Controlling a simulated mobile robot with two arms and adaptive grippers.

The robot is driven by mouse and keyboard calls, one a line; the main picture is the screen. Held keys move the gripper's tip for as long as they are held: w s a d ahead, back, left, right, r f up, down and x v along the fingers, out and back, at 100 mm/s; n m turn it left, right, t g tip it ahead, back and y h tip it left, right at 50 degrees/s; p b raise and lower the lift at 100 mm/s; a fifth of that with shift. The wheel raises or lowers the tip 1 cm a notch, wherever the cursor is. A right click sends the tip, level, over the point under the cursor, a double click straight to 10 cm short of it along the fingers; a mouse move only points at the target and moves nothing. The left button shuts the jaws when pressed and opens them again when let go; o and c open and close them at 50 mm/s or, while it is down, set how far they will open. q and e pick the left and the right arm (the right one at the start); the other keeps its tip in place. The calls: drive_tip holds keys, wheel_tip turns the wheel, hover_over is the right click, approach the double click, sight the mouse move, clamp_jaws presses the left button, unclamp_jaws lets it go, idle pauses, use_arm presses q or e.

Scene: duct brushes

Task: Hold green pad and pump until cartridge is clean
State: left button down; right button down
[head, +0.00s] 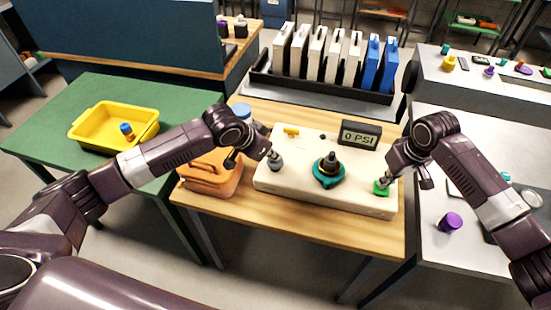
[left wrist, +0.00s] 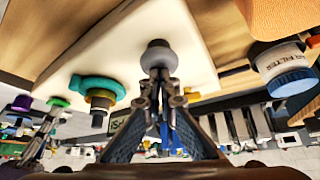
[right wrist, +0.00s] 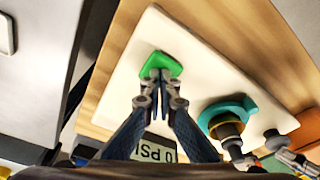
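A cream block with a teal-ringed fixture (head: 328,170) carries a dark upright piece in its middle. A grey round knob (head: 275,163) sits at the block's left and a green pad (head: 381,188) at its right front corner. The gauge (head: 359,135) reads 0 PSI. My left gripper (left wrist: 157,74) is shut, its fingertips at the grey knob; I cannot tell whether they press it. My right gripper (right wrist: 160,75) is shut, its tips at the green pad, seemingly touching it. Which part is the cartridge is not clear.
An orange case (head: 212,180) lies left of the block. A yellow bin (head: 90,133) stands on the green table. A black rack (head: 330,88) of white and blue panels is behind. A purple-capped item (head: 450,222) stands on the right table. A small yellow piece (head: 291,130) lies on the block.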

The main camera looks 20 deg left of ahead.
use_arm(q)
drive_tip(key=shift+f, duration=0.8)
drive_tip(key=shift+r, duration=1.2)
drive_tip(key=shift+f, duration=0.1)
